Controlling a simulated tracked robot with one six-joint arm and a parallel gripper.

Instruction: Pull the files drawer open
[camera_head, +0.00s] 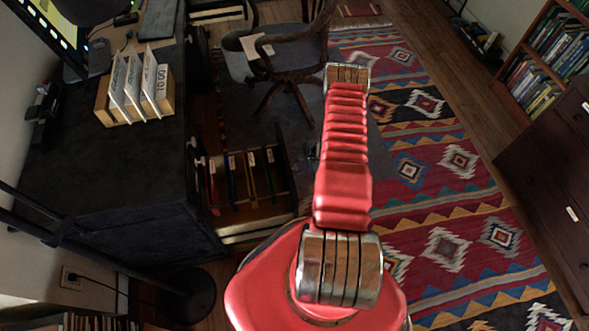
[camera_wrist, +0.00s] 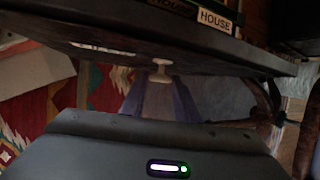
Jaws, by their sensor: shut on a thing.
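The files drawer stands pulled out of the dark desk (camera_head: 100,195), with several upright coloured files (camera_head: 252,180) showing inside it. Its dark front panel (camera_head: 285,165) faces right, partly beside my red arm. In the wrist view the drawer front (camera_wrist: 90,45) spans the picture, with a file label reading "HOUSE" (camera_wrist: 215,20) above its edge. A pale knob (camera_wrist: 160,66) sticks out from the front. My gripper (camera_wrist: 159,84) is shut on this knob, a grey-blue finger on each side.
The desk holds a wooden block with white cards (camera_head: 165,88) and a monitor (camera_head: 60,25). A brown cabinet (camera_head: 550,170) and bookshelf (camera_head: 545,60) stand at right. The rug between is clear.

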